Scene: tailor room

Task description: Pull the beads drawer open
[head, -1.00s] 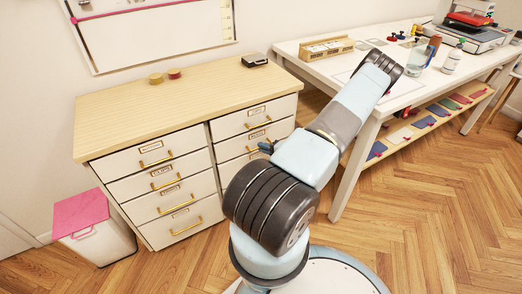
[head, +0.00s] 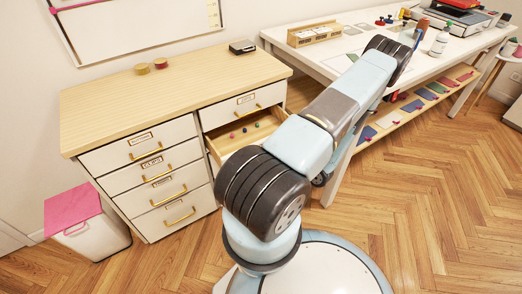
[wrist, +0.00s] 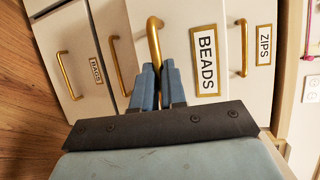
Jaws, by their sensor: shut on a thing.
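The beads drawer (head: 236,142) is in the right column of the cabinet, second from the top. It stands pulled out, with several small coloured beads on its floor. In the wrist view its white front carries a BEADS label (wrist: 205,62) and a brass handle (wrist: 153,35). My gripper (wrist: 158,80) is shut on that handle, its blue fingers on either side of the bar. In the head view my own arm hides the gripper and the drawer's front.
The ZIPS drawer (wrist: 264,46) and the BAGS drawer (wrist: 80,75) are beside it in the wrist view. A white table (head: 330,70) stands right of the cabinet (head: 170,95). A pink-lidded bin (head: 75,210) is at the left. Wooden floor is free at the right.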

